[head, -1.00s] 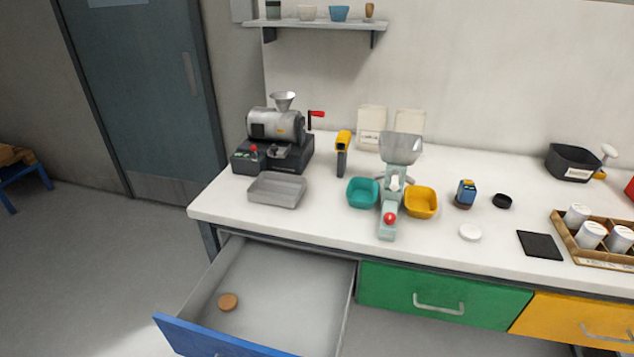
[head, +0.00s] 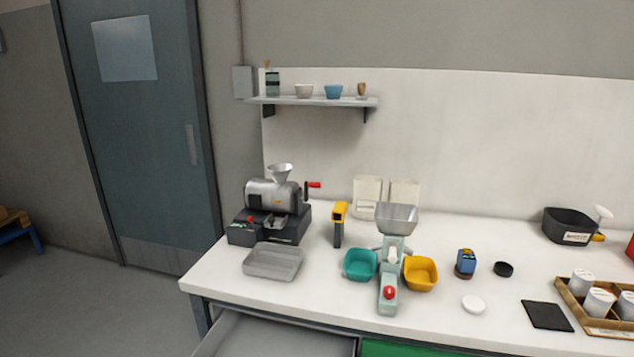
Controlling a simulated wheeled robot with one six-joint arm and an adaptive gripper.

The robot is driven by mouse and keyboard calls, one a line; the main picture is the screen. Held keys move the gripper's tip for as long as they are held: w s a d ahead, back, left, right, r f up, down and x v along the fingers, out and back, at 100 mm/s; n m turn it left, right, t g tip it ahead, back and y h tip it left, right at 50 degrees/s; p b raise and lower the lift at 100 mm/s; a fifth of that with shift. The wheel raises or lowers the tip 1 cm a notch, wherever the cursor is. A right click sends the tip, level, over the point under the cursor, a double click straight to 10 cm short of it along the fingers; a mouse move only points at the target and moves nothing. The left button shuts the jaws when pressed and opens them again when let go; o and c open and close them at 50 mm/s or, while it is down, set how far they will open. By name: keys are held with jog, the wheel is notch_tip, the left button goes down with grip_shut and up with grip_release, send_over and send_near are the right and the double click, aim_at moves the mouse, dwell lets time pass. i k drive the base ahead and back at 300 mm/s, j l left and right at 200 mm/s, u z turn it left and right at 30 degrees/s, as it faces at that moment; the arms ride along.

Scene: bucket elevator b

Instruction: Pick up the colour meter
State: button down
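A small blue device with a dark screen and a brownish base (head: 466,263) stands upright on the white bench, right of the yellow bowl. It may be the colour meter. A yellow-headed tool with a dark handle (head: 339,222) stands upright between the roaster-like machine and the teal bowl. I cannot tell for certain from the picture which of the two is the colour meter. My gripper is not in view.
The bench (head: 440,325) also holds a drum machine (head: 272,197), grey tray (head: 273,263), teal bowl (head: 360,265), yellow bowl (head: 421,273), hopper device (head: 396,218), black lid (head: 503,269), white lid (head: 473,304) and black mat (head: 547,315). An open drawer (head: 275,337) juts out below.

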aim_at(466, 264)
jog(key=i+l+z, duration=0.1)
jog(key=i+z, duration=0.15)
jog(key=i, duration=0.45)
jog(key=i+z, duration=0.3)
jog(key=i, duration=0.45)
jog(key=k+z, duration=0.2)
jog(key=z, duration=0.15)
jog(key=k+l+z, duration=0.1)
jog(key=z, duration=0.25)
jog(key=k+l+z, duration=0.15)
jog(key=k+z, duration=0.2)
